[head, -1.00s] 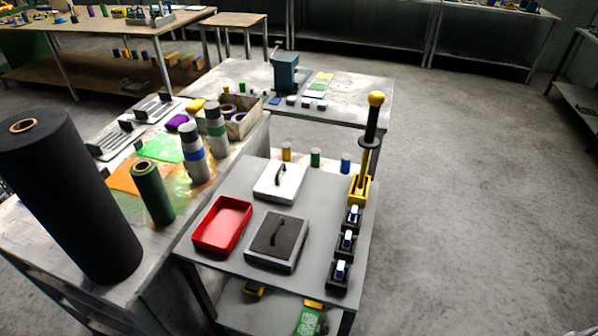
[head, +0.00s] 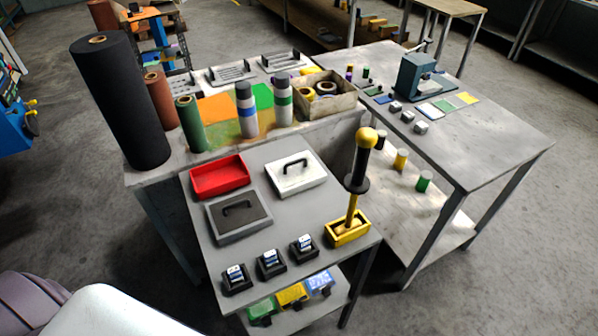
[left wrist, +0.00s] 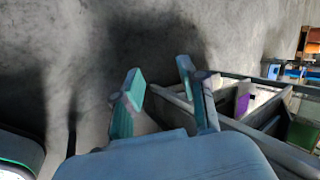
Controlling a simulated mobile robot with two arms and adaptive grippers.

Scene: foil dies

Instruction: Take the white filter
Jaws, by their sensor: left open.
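I cannot make out for certain which thing is the white filter. A white flat block with a black handle (head: 310,184) lies on the grey table (head: 290,229), beside a red tray (head: 220,177) and a grey block with a dark top and handle (head: 240,216). Several small white and grey blocks (head: 421,127) stand on the table behind, on the right. My left gripper (left wrist: 160,76) is open and empty in the left wrist view, with bare concrete floor beyond its teal-edged fingers. It is not seen in the head view. My right gripper is in neither view.
A yellow-knobbed tool stands in a yellow box (head: 348,234). Three black holders (head: 271,265) line the near table edge. Tall rolls, including a black one (head: 121,110), stand on the left bench. A shelved unit (left wrist: 262,110) is right of my left gripper. Floor is clear at right.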

